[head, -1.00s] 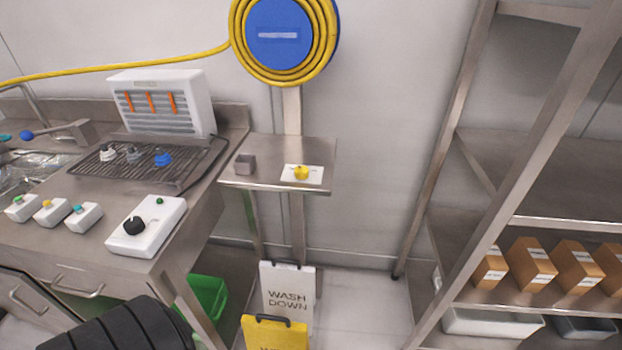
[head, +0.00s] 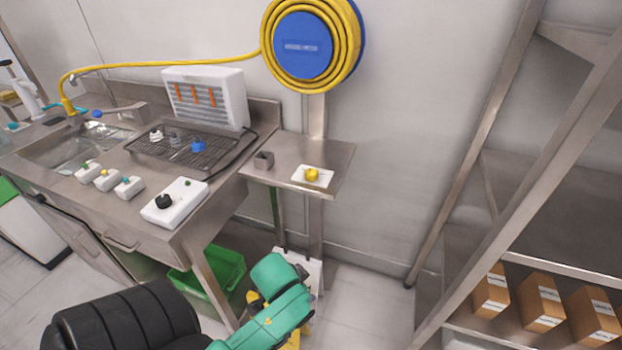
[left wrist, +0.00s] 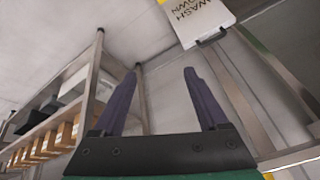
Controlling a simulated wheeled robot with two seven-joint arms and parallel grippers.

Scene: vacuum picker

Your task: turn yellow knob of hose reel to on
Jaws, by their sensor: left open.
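The yellow knob (head: 312,174) sits on a white plate (head: 325,180) on a small steel shelf below the hose reel. The hose reel (head: 303,46) is blue with yellow hose coiled around it, mounted on the wall above. My left arm, green and black, comes up from the bottom of the head view, below the shelf; its fingers are not visible there. In the left wrist view my left gripper (left wrist: 163,100) is open with nothing between its two purple fingers. The knob does not show in the left wrist view. My right gripper is in neither view.
A small grey block (head: 263,160) stands on the same shelf, left of the knob. A steel counter with a sink, rack and white control box (head: 175,202) is at left. A steel rack with cardboard boxes (head: 540,302) is at right. A wash-down sign (left wrist: 195,18) stands below the shelf.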

